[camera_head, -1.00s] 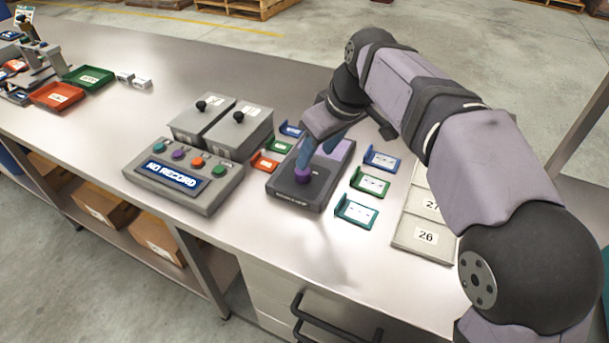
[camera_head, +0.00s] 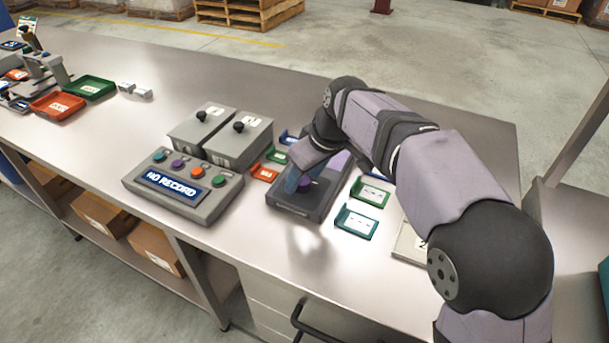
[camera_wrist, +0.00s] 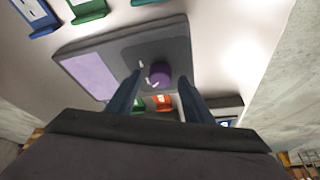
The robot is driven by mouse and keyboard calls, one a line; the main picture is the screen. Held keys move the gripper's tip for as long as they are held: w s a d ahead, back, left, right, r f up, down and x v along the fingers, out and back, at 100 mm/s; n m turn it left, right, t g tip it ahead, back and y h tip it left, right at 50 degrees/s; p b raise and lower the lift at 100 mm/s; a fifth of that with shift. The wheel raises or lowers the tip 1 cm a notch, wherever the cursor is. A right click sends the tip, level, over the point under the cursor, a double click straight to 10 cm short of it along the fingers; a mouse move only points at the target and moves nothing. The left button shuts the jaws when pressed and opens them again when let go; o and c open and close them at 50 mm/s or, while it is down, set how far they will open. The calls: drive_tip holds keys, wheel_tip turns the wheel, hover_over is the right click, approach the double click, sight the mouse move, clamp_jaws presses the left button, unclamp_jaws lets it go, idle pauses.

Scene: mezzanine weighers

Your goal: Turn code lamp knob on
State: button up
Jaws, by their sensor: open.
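The purple knob (camera_head: 304,183) sits on a dark grey box (camera_head: 290,208) with a light purple panel, on the bench. In the wrist view the knob (camera_wrist: 160,73) stands on the dark part of the box, with a small white mark beside it. My gripper (camera_head: 296,182) is just above the box, pointing down. Its blue fingers (camera_wrist: 158,92) are apart, one on each side of the knob in the wrist view. I cannot tell whether they touch it. My arm hides part of the box in the head view.
A grey console (camera_head: 183,187) with coloured buttons and a NO RECORD display stands to the left. Two grey lever boxes (camera_head: 238,143) are behind it. Small card holders, green (camera_head: 370,191) and teal (camera_head: 356,221), lie right of the knob box. The bench front edge is near.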

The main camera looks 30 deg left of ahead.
drive_tip(key=shift+f, duration=0.1)
drive_tip(key=c, duration=1)
drive_tip(key=shift+c, duration=0.2)
drive_tip(key=shift+m, duration=0.4)
drive_tip(key=shift+s+m+t+p, duration=0.1)
drive_tip(key=shift+m+t+p, duration=0.2)
drive_tip(key=shift+m+p, duration=0.3)
drive_tip(key=m+p, duration=0.1)
drive_tip(key=m, duration=0.1)
drive_tip(key=m+t+h+p, duration=0.1)
drive_tip(key=m, duration=0.1)
drive_tip(key=shift+s+a, duration=0.1)
drive_tip(key=shift+a, duration=0.1)
drive_tip(key=m+t+h+p, duration=0.1)
drive_tip(key=m, duration=0.2)
drive_tip(key=shift+a+m+h, duration=0.1)
drive_tip(key=shift+m+h, duration=0.3)
drive_tip(key=m+h+p, duration=0.1)
drive_tip(key=m, duration=0.3)
drive_tip(key=shift+a+p, duration=0.1)
drive_tip(key=shift+p, duration=0.3)
drive_tip(key=shift+m+h, duration=0.3)
